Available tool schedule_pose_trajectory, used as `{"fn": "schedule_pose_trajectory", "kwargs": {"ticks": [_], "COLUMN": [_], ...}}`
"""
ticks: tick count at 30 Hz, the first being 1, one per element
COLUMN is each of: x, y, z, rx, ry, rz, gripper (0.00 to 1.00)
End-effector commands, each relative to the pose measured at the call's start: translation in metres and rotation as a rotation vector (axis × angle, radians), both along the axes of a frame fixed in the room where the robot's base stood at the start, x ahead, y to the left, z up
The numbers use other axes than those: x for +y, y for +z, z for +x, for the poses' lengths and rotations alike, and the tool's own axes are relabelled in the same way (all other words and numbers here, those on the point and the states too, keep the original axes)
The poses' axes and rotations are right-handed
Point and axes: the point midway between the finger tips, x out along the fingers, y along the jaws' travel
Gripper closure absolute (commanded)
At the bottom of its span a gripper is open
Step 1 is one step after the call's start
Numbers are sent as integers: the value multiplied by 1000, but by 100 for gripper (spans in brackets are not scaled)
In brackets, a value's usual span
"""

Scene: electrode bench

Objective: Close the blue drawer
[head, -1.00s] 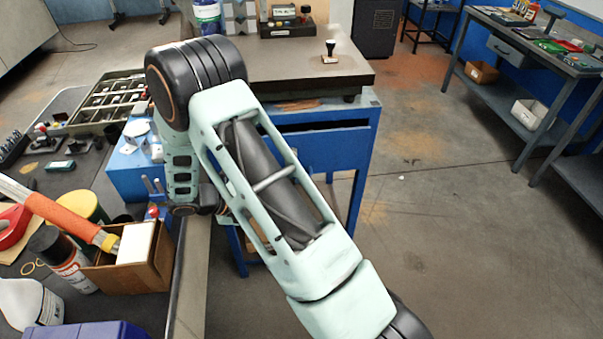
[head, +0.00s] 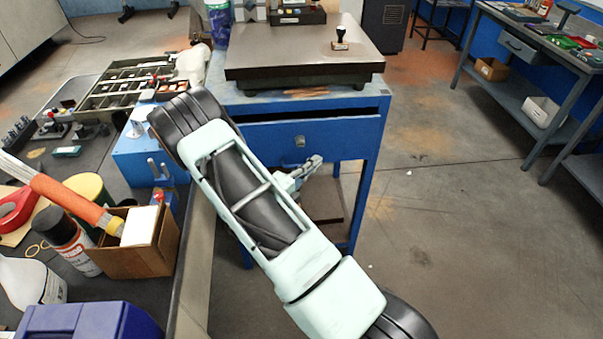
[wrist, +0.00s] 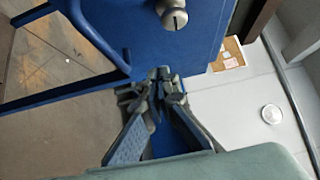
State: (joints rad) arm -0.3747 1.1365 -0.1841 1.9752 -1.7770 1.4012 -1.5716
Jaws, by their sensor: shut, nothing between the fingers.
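The blue drawer (head: 265,143) is in the blue bench under the dark slab, in the middle of the head view. A dark gap shows along its top edge; how far it stands out I cannot tell. Its round metal knob (head: 300,141) is at the middle of the front. The knob also shows at the top of the wrist view (wrist: 173,15), on a blue panel. My gripper (head: 314,163) is just below and right of the knob in the head view, partly hidden by my arm. In the wrist view its fingers (wrist: 160,80) are together and empty, near the panel's lower edge.
A dark slab (head: 300,62) with a stamp (head: 340,40) tops the blue bench. At left, a workbench holds a cardboard box (head: 140,258), a spray can (head: 70,240) and a parts tray (head: 120,90). Open floor (head: 450,220) lies to the right.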

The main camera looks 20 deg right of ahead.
Motion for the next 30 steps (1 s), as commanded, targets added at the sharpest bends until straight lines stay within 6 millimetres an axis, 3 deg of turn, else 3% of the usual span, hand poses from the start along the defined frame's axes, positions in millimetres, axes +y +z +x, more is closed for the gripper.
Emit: {"fn": "schedule_pose_trajectory", "kwargs": {"ticks": [1, 9, 23, 30], "x": [-10, -16, -17, -26], "y": [0, 0, -1, -2], "z": [4, 37, 42, 76], "rx": [0, 0, 0, -5], "ry": [-4, -1, 0, 1], "rz": [-1, 1, 1, -1], "gripper": [100, 100, 100, 100]}}
